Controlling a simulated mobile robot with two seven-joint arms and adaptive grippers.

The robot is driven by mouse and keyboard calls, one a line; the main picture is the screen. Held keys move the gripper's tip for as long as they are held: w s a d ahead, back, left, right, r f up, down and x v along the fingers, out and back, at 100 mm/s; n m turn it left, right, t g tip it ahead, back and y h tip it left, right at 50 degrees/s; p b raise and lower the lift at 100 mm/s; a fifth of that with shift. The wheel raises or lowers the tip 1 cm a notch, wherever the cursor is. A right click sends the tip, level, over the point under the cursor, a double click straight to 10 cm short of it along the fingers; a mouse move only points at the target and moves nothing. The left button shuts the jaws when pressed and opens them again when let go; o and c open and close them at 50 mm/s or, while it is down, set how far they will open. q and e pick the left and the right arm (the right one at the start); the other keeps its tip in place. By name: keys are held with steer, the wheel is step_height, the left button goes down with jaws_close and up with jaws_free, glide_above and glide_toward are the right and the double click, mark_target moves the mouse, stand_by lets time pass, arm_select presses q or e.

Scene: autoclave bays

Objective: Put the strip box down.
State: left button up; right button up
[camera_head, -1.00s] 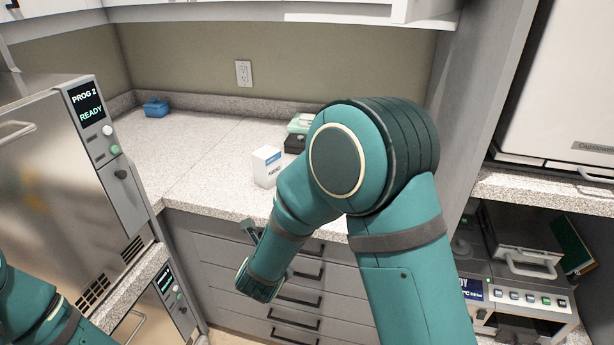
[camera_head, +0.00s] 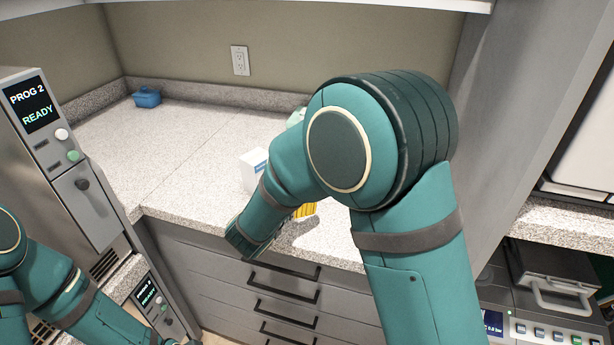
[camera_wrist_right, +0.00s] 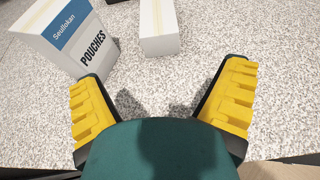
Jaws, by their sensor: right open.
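A plain white box (camera_wrist_right: 160,28), which I take for the strip box though no lettering shows, rests on the speckled counter in the right wrist view. It lies just beyond my right gripper (camera_wrist_right: 162,92), whose yellow-padded fingers are spread wide with nothing between them. The box is apart from both fingers, and its far end is cut off by the frame. In the head view my right arm hides it; a bit of yellow finger (camera_head: 305,210) shows over the counter's front part. My left arm enters at lower left, its gripper out of view.
A white pouches box (camera_wrist_right: 72,35) with a blue band stands left of the plain box; it also shows in the head view (camera_head: 252,172). A blue container (camera_head: 147,97) sits at the back left. The counter (camera_head: 185,150) is clear between them. An autoclave (camera_head: 45,120) stands at left.

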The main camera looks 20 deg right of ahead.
steer(key=x, duration=1)
steer(key=shift+w+d+f+b, duration=0.15)
steer(key=shift+w+b, duration=0.05)
steer(key=shift+b, duration=0.1)
steer(key=c, duration=1.3)
